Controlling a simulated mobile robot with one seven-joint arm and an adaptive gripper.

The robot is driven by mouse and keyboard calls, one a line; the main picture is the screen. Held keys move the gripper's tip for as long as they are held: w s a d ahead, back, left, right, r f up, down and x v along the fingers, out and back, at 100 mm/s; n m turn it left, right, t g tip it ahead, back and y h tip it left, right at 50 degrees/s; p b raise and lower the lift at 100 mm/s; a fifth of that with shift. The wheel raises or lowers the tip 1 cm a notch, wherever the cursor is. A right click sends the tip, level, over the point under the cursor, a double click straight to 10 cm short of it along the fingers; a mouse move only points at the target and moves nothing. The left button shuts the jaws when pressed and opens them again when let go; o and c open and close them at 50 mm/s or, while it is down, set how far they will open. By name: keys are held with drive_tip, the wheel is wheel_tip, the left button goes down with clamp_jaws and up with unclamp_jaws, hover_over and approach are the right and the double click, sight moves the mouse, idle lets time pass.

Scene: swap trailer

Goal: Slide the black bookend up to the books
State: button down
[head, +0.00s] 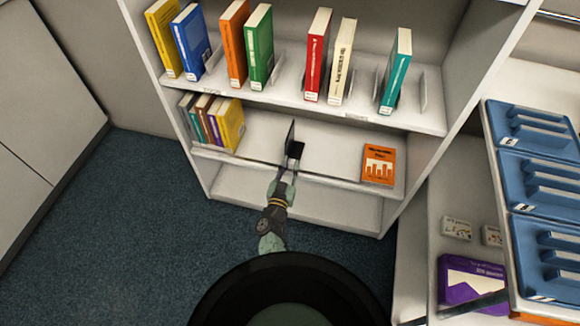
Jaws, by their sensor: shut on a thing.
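The black bookend (290,139) stands upright on the middle shelf, left of the shelf's center. My gripper (286,168) reaches in from the front and is shut on the bookend's near side. A row of books (222,124) stands at the left end of the same shelf, in grey, brown, teal, purple and yellow. A stretch of bare shelf lies between the yellow book and the bookend, so they are apart. My gripper's fingertips are small and partly hidden against the bookend.
An orange book (378,164) lies at the right of the middle shelf (335,150). The upper shelf (290,85) holds several upright books and light bookends. Blue trays (540,180) and a purple box (470,280) are at the right.

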drive_tip(key=shift+a, duration=0.15)
drive_tip(key=w+a, duration=0.2)
drive_tip(key=a, duration=0.7)
drive_tip(key=w+a, duration=0.3)
drive_tip(key=a, duration=0.6)
drive_tip(key=shift+a, duration=0.3)
drive_tip(key=c, duration=1.4)
unclamp_jaws()
drive_tip(key=v, duration=1.2)
